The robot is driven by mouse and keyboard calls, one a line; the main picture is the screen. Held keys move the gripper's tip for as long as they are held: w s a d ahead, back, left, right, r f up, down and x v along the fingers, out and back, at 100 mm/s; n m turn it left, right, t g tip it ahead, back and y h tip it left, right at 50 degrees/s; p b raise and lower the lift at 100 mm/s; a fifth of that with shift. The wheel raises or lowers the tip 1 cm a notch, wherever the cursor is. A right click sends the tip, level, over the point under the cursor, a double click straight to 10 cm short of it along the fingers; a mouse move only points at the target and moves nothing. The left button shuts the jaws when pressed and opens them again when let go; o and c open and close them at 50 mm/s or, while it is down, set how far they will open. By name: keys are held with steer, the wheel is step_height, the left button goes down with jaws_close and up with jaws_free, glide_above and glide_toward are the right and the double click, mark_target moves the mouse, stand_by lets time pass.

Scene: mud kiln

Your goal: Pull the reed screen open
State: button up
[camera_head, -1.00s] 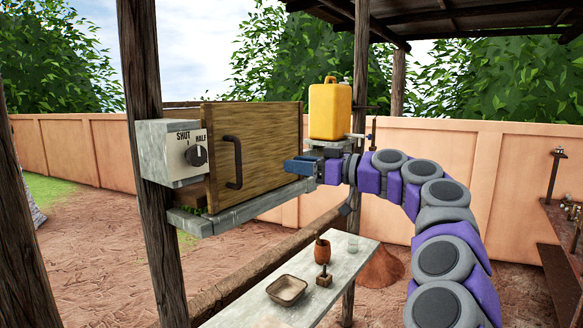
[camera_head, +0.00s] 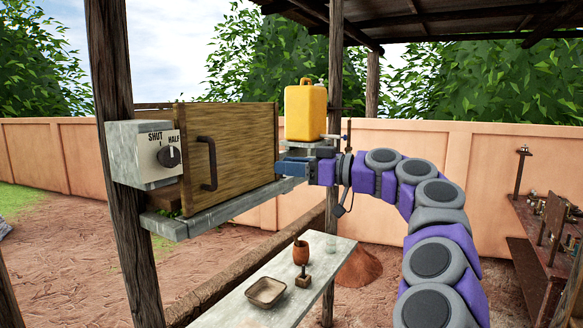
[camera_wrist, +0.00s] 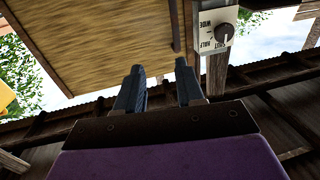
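The reed screen (camera_head: 240,150) is a tan, streaked panel with a dark upright handle (camera_head: 209,163) near its left side in the head view. It stands on a grey ledge (camera_head: 215,213). My gripper (camera_head: 283,167) is at the panel's right edge, well to the right of the handle. In the wrist view the screen (camera_wrist: 100,40) fills the upper left, and my gripper (camera_wrist: 157,69) shows two separated fingers with nothing between them. A dark bar (camera_wrist: 174,25), likely the handle, shows beyond the fingertips.
A grey box with a dial (camera_head: 168,156) marked SHUT and HALF is left of the screen. A yellow jerrycan (camera_head: 305,113) stands behind my gripper. A low table (camera_head: 240,305) below holds a tray and a clay cup. Wooden posts (camera_head: 122,170) flank the ledge.

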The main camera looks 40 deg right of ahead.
steer(key=p+v, duration=0.2)
steer(key=v, duration=1.5)
steer(key=shift+a+p, duration=0.25)
steer(key=shift+p, duration=0.05)
steer(key=shift+r, duration=0.1)
